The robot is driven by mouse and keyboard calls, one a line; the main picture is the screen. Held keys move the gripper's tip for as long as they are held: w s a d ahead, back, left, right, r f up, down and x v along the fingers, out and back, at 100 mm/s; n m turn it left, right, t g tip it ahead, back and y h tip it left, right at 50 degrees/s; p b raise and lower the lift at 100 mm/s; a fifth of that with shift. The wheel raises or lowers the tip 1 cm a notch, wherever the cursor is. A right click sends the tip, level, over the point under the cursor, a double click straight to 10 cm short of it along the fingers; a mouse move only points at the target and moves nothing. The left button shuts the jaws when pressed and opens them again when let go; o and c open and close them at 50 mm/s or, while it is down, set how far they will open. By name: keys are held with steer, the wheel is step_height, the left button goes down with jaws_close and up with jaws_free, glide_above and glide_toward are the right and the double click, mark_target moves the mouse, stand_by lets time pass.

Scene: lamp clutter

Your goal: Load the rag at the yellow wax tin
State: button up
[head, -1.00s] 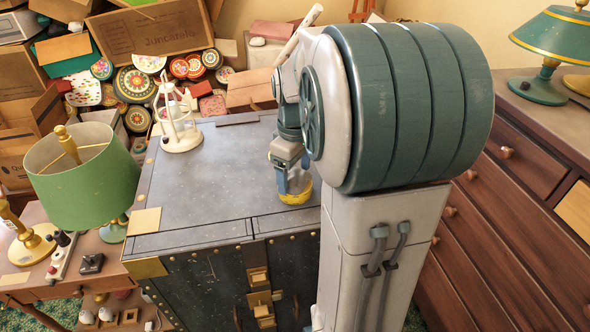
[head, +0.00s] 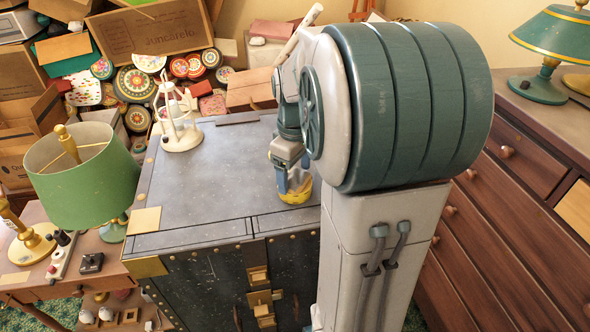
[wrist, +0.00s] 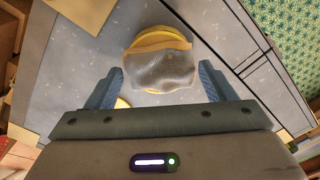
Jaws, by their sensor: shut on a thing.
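The yellow wax tin (head: 297,196) stands on the grey trunk top near its front right edge. In the wrist view its yellow rim (wrist: 160,32) shows beyond a crumpled grey rag (wrist: 165,70). My gripper (wrist: 161,72) is shut on the rag, with one blue finger at each side. In the head view my gripper (head: 293,182) points down, low at the tin. The rag hides much of the tin, so I cannot tell whether they touch. A small yellow patch (wrist: 122,103) shows beside the left finger.
The trunk top (head: 225,170) is mostly clear. A white lamp frame (head: 180,125) stands at its back left. A green-shaded lamp (head: 85,180) stands on a side table at left. A wooden dresser (head: 520,180) is at right. Boxes and round tins crowd the back.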

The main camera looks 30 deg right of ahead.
mark_target(295, 171)
steer(key=shift+r+p, duration=2.75)
steer(key=shift+r, duration=0.7)
